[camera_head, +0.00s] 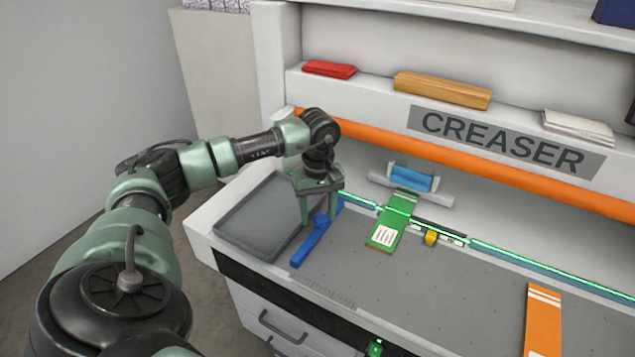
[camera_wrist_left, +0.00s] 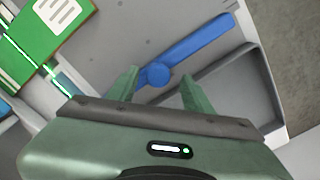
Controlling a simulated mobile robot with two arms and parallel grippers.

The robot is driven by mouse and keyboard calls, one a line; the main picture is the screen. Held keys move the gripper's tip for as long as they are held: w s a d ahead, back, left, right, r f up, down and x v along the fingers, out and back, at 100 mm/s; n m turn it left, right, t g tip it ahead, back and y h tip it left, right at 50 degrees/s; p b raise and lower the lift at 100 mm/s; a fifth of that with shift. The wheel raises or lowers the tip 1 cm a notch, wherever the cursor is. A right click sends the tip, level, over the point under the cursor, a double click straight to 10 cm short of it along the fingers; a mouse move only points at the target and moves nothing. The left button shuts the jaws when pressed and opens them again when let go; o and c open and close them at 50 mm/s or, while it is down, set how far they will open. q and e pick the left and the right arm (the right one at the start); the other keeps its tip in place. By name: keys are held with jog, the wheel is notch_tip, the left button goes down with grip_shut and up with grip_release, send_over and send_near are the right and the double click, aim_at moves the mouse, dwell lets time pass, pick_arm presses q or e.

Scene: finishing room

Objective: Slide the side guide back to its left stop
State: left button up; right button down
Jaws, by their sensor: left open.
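The side guide is a blue bar (camera_head: 311,246) lying on the grey creaser bed, just right of the grey tray. My fingers partly hide the knob in the head view. I cannot make out a left stop. My right gripper is not in view.
A grey tray (camera_head: 262,220) lies left of the guide. A green card (camera_head: 388,232) and a yellow block (camera_head: 431,238) are to its right, near a green-lit rail (camera_head: 500,254). An orange strip (camera_head: 543,318) lies farther right. An orange bar (camera_head: 480,166) crosses above.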

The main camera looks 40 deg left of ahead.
aim_at(317, 216)
pick_arm(q)
notch_tip(317, 216, up, 6)
jog(key=shift+a+r+b, duration=0.15)
jog(key=shift+r+b, duration=0.1)
jog(key=shift+b, duration=0.55)
jog(key=shift+r, duration=0.55)
jog(key=shift+s+f, duration=0.1)
jog(key=shift+s, duration=0.05)
